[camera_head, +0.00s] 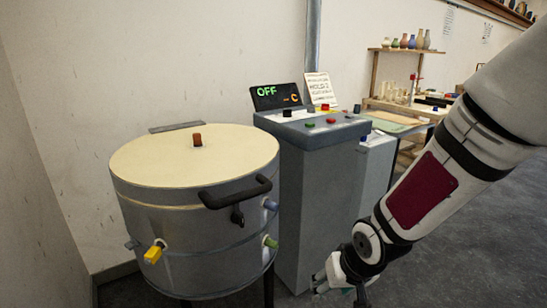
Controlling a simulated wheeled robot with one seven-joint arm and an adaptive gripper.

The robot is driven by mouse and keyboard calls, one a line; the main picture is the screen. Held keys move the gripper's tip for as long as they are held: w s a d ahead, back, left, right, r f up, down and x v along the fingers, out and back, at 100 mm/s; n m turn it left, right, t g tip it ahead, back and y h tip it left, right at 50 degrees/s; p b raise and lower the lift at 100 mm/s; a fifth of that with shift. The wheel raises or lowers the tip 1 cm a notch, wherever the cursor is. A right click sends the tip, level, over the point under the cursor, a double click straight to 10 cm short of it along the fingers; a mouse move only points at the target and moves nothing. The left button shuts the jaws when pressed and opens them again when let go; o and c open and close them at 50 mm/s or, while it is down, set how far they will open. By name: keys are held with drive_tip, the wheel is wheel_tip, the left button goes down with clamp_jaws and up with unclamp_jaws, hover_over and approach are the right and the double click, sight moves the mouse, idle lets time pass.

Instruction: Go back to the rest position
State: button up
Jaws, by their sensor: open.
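My gripper (331,283) hangs at the lower middle of the picture, at the end of my arm, which comes in from the right. It is open, and I see nothing between its fingers. It is in front of the grey control pedestal's lower part, apart from the drum's handle. Its fingertips are small and partly turned from view.
A round metal drum (200,230) with a cream lid (150,165), black handle (236,193) and yellow knob (153,254) stands left. The grey pedestal (318,200) bears buttons and a display (276,96) reading OFF. Shelves (376,75) with vases stand behind. Floor at right is clear.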

drive_tip(key=s+d+r+h, duration=0.2)
drive_tip(key=s+d+r, duration=0.3)
drive_tip(key=r, duration=0.2)
drive_tip(key=s+d+r+g, duration=0.1)
drive_tip(key=s+r, duration=0.3)
drive_tip(key=s, duration=0.3)
drive_tip(key=s+r+m+g, duration=0.1)
drive_tip(key=s+r, duration=0.3)
drive_tip(key=s, duration=0.4)
drive_tip(key=s+d+r+g, duration=0.1)
drive_tip(key=s+r, duration=0.3)
drive_tip(key=s, duration=0.3)
wheel_tip(320, 180, up, 19)
drive_tip(key=t+p, duration=0.3)
drive_tip(key=p, duration=1.4)
drive_tip(key=shift+s+a+p, duration=0.25)
drive_tip(key=shift+a+p, duration=0.05)
drive_tip(key=shift+p, duration=0.1)
